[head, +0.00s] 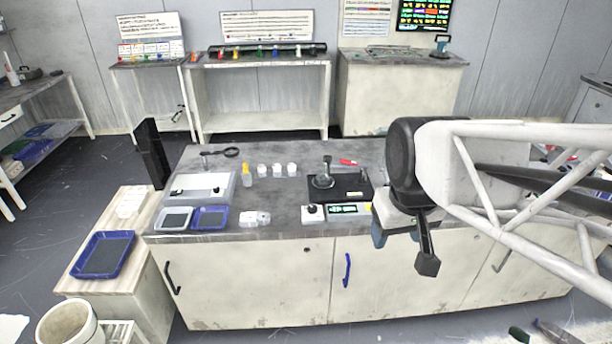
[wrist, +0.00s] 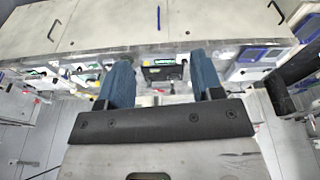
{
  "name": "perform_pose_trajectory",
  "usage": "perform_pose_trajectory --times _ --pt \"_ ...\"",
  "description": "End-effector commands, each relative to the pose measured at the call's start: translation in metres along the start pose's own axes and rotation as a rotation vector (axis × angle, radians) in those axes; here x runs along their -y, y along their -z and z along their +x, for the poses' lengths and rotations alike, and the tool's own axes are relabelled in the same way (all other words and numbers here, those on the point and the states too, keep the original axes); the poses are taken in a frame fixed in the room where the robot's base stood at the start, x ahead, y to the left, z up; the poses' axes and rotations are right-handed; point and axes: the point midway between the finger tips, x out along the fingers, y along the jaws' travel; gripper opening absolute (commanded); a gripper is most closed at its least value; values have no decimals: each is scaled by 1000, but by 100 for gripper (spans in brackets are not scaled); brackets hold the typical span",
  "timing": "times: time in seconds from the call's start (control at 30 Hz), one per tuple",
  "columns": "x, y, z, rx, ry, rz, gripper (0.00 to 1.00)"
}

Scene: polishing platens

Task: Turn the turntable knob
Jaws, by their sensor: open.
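A black turntable unit (head: 352,190) stands on the grey workbench in the head view, with a round metal part (head: 324,181) on it. At its front are a small white box with a dark knob (head: 313,212) and a lit green display (head: 348,209). My gripper (head: 396,236) is at the bench's front edge, right of the knob and apart from it. In the wrist view, my gripper (wrist: 161,66) has its two blue fingers spread with nothing held between them. The black unit (wrist: 162,73) and green display (wrist: 165,61) show beyond the fingers; the knob is too small to make out there.
On the bench's left are a white flat device (head: 201,187), a grey tray (head: 174,218), a blue tray (head: 210,217) and small bottles (head: 263,170). A red item (head: 348,162) lies behind the turntable.

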Motion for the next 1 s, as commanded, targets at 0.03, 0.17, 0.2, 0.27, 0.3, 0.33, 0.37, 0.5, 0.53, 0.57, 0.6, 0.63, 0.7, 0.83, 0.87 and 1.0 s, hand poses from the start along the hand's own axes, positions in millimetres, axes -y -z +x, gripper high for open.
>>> perform_pose_trajectory --times 0.03,0.17,0.2,0.27,0.3,0.33,0.37,0.5,0.53,0.57,0.6,0.63,0.7,0.83,0.87,1.0 --pt "0 10 2 7 1 -21 60" --pt "0 36 7 16 4 -82 60" --pt "0 43 9 18 5 -101 60" --pt "0 55 12 24 7 -129 60" --pt "0 62 14 27 8 -147 60" --pt "0 68 16 30 9 -161 60" --pt "0 74 18 32 10 -175 60" --pt "1 101 28 43 15 -240 60" --pt "1 106 30 45 16 -254 60" --pt "2 112 32 47 17 -268 60" --pt "2 120 35 49 18 -286 60" --pt "2 126 38 51 20 -301 60" --pt "3 139 44 57 23 -334 60" --pt "5 163 58 67 28 -394 60" --pt "5 169 60 68 30 -408 60" --pt "7 194 77 78 36 -473 60"
